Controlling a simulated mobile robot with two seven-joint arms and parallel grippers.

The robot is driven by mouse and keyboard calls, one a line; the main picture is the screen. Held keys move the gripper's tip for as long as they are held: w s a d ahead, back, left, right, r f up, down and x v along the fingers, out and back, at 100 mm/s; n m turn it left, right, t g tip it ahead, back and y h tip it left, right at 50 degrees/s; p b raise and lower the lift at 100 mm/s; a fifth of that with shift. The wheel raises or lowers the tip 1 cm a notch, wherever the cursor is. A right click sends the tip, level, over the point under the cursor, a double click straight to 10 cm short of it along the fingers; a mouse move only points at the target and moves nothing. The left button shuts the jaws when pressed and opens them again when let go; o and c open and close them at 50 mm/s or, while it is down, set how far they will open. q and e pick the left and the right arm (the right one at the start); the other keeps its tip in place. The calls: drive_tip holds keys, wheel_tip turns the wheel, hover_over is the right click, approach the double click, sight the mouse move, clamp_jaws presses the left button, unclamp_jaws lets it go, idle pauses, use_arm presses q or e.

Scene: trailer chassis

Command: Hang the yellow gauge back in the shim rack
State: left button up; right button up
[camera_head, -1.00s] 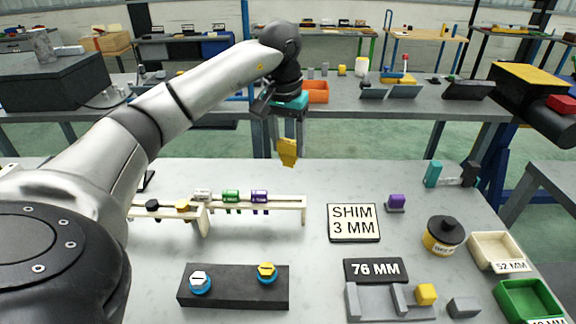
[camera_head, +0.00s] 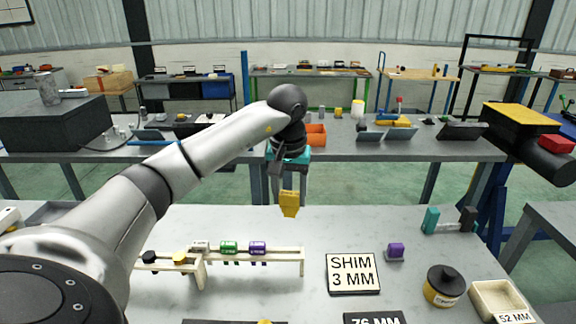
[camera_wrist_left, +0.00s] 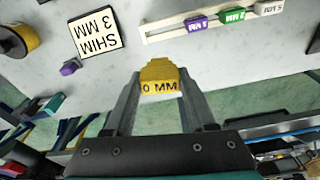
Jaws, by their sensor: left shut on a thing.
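The yellow gauge (camera_head: 289,204) hangs from my left gripper (camera_head: 289,186), which is shut on it above the far edge of the table. The cream shim rack (camera_head: 285,255) stands on the table, nearer to me and left of the gauge. White, green (camera_head: 229,247) and purple (camera_head: 258,248) gauges hang in it. The rack also shows in the left wrist view (camera_wrist_left: 165,33). The gauge is apart from the rack. My right gripper is not in view.
A "SHIM 3 MM" sign (camera_head: 352,273) lies right of the rack. A small purple block (camera_head: 395,252), a black-lidded yellow jar (camera_head: 442,287), a cream tray (camera_head: 497,298) and a teal-ended piece (camera_head: 449,221) stand further right. The table between rack and far edge is clear.

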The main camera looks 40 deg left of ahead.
use_arm(q)
wheel_tip(320, 180, down, 14)
drive_tip(key=s+n+b, duration=0.1)
drive_tip(key=b, duration=0.3)
drive_tip(key=shift+r+n, duration=0.25)
drive_tip(key=shift+n, duration=0.15)
drive_tip(key=shift+s+f+b, duration=0.1)
drive_tip(key=shift+f+b, duration=0.25)
drive_tip(key=shift+b, duration=0.05)
idle(0.4)
drive_tip(key=shift+f, duration=0.25)
